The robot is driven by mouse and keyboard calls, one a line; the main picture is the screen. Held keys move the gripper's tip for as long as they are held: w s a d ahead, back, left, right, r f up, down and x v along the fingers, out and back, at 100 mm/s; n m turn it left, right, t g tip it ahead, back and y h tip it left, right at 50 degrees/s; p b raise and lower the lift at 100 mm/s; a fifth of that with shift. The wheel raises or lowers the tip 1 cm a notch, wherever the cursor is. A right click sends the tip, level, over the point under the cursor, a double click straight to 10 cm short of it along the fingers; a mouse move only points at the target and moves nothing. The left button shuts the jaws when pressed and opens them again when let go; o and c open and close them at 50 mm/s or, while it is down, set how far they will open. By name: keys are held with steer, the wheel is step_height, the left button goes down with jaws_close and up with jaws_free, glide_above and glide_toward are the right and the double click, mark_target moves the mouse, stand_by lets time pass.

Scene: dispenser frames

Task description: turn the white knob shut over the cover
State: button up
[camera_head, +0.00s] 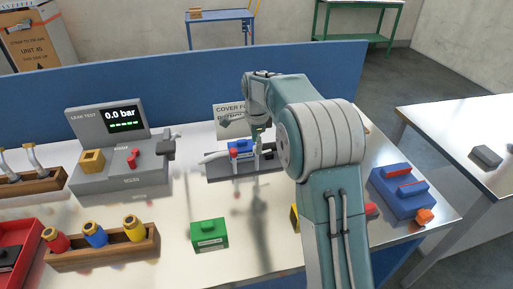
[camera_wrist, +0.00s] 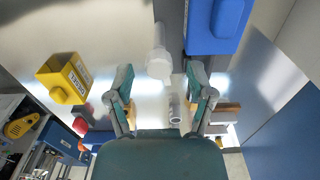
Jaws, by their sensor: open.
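A grey fixture (camera_head: 216,172) stands on the bench, with a blue block (camera_head: 240,146) on it, possibly the cover. A white rounded part (camera_head: 213,157) sticks out at its left side. In the wrist view a white stepped cylinder (camera_wrist: 160,62), possibly the knob, lies beside the blue block (camera_wrist: 217,25). My gripper (camera_wrist: 160,76) is open, with a finger on either side of the cylinder's end in the picture; I see no clear contact. In the head view my gripper (camera_head: 258,132) points down over the fixture, and my arm hides part of its right side.
A grey leak tester (camera_head: 122,185) reading 0.0 bar stands left. A green block (camera_head: 209,234) and a wooden rack (camera_head: 105,258) with coloured cylinders are in front. A sign stands behind the fixture, before a blue partition (camera_head: 170,82).

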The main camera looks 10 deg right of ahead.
steer(key=shift+f, duration=0.9)
jaws_close()
